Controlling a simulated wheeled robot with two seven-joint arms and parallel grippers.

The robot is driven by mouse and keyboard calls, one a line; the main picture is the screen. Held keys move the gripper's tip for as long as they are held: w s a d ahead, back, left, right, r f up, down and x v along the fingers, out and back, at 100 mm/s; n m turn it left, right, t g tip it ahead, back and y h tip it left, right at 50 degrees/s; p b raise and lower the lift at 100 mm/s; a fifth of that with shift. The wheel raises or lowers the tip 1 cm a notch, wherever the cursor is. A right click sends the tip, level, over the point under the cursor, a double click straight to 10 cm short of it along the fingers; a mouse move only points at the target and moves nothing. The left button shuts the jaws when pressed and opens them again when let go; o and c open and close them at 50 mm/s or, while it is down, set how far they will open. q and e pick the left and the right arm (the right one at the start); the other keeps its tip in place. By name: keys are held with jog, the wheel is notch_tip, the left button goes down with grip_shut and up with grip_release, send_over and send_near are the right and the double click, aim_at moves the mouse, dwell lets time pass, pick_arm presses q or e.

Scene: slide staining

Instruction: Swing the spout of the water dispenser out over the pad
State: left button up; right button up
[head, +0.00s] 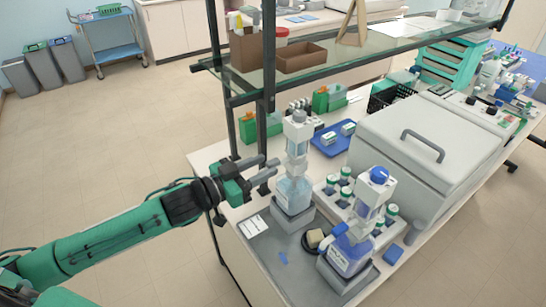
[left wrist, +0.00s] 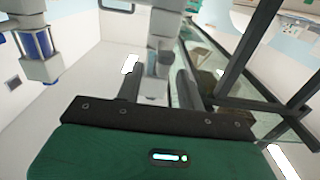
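A dispenser (head: 293,192) with pale blue liquid and a white-grey top stands upright on a grey block at the left of the bench. A second dispenser (head: 349,252) with darker blue liquid and a blue cap stands nearer on another block. I cannot read which label says water, and no spout shows clearly on the pale one. A grey pad (head: 262,262) lies along the bench's near left edge. My left gripper (head: 270,170) is open and empty, just left of the pale dispenser's upper part. In the left wrist view, its fingers (left wrist: 159,88) are apart, with a dispenser column (left wrist: 160,25) beyond them.
A rack of green-and-white capped jars (head: 340,188) stands behind the dispensers. A large grey lidded box (head: 430,140) fills the right. A shelf post (head: 268,70) and glass shelf rise close behind my gripper. A tan block and black ring lie between the dispensers.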

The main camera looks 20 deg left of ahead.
aim_at(267, 165)
pick_arm(q)
jog(key=shift+p+x, duration=0.55)
jog(key=shift+x, duration=1.35)
grip_shut()
